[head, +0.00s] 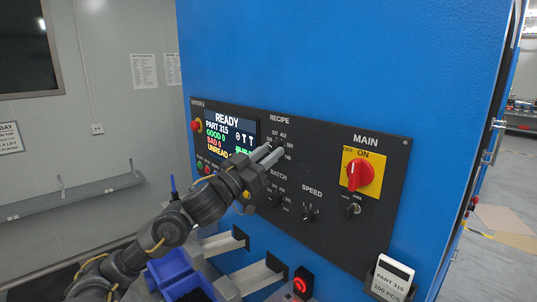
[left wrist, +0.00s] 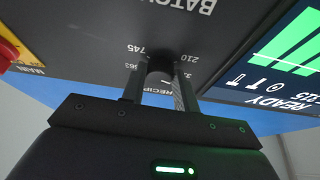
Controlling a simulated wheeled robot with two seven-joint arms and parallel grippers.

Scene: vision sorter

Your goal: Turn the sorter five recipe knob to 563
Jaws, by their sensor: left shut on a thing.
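The recipe knob, small and dark, sits under the RECIPE label on the black panel (head: 330,150) of the blue sorter. In the left wrist view, which is upside down, the knob (left wrist: 160,63) stands between the two fingers of my left gripper (left wrist: 158,82). In the head view my left gripper (head: 271,154) reaches the dial from the lower left, shut on the knob, and hides most of it. Dial numbers around it are partly visible. The knob's pointer cannot be made out. The screen (head: 230,135) reads READY, PART 315. My right gripper is not in view.
Below the dial are the BATCH and SPEED (head: 310,213) knobs. A red MAIN switch (head: 361,173) on yellow stands to the right. A card (head: 391,280) reading PART 315, 100 PCS sits at lower right. Blue bins (head: 172,268) lie below my left arm.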

